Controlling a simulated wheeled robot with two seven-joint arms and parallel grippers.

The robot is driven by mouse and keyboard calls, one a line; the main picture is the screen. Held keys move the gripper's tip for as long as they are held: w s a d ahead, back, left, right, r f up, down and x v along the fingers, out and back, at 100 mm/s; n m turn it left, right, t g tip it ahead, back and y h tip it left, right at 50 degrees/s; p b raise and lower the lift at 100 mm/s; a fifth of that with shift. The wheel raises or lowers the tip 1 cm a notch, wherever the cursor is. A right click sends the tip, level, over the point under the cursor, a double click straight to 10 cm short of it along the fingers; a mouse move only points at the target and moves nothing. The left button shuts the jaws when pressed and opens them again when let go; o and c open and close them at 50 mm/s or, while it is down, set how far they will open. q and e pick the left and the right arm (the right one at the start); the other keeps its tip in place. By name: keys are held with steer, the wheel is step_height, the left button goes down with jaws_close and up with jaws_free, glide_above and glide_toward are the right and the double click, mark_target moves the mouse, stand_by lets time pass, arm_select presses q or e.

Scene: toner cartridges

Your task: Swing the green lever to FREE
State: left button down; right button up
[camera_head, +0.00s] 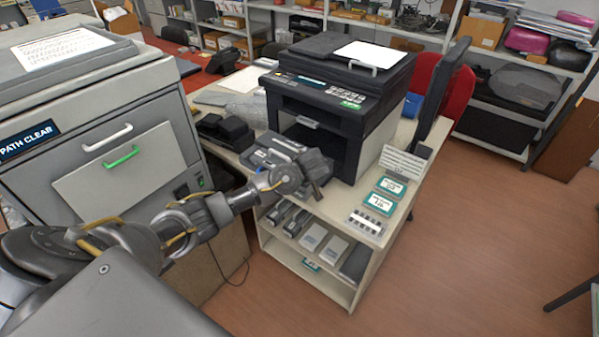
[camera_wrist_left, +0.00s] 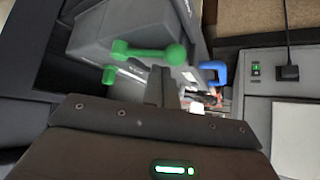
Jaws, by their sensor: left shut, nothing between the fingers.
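In the left wrist view a green lever (camera_wrist_left: 150,53) with a round knob at its right end lies across a grey unit, just beyond my fingertips. A smaller green piece (camera_wrist_left: 109,75) shows at its lower left. My left gripper (camera_wrist_left: 160,87) is shut and empty. Its fingers point toward the lever's bar; I cannot tell whether they touch it. In the head view my left gripper (camera_head: 319,172) is in front of the black printer (camera_head: 335,105), and the lever cannot be made out there. No FREE marking is readable. My right gripper is not in view.
A grey machine (camera_head: 75,120) with a PATH CLEAR sign stands at the left. A grey unit (camera_head: 270,150) lies on the desk before the printer. Cartridges fill the shelf (camera_head: 305,262) below. A blue part (camera_wrist_left: 213,71) sits right of the lever.

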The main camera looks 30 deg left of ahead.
arm_select(q)
steer(key=a, duration=0.2)
steer(key=r+p, duration=0.1)
steer(key=shift+w+a, duration=0.35)
steer(key=shift+a, duration=0.05)
steer(key=s+d+r+b, duration=0.1)
steer(key=d+r+b, duration=0.2)
steer(key=d+r, duration=0.3)
steer(key=shift+s+r, duration=0.25)
steer(key=shift+r, duration=0.25)
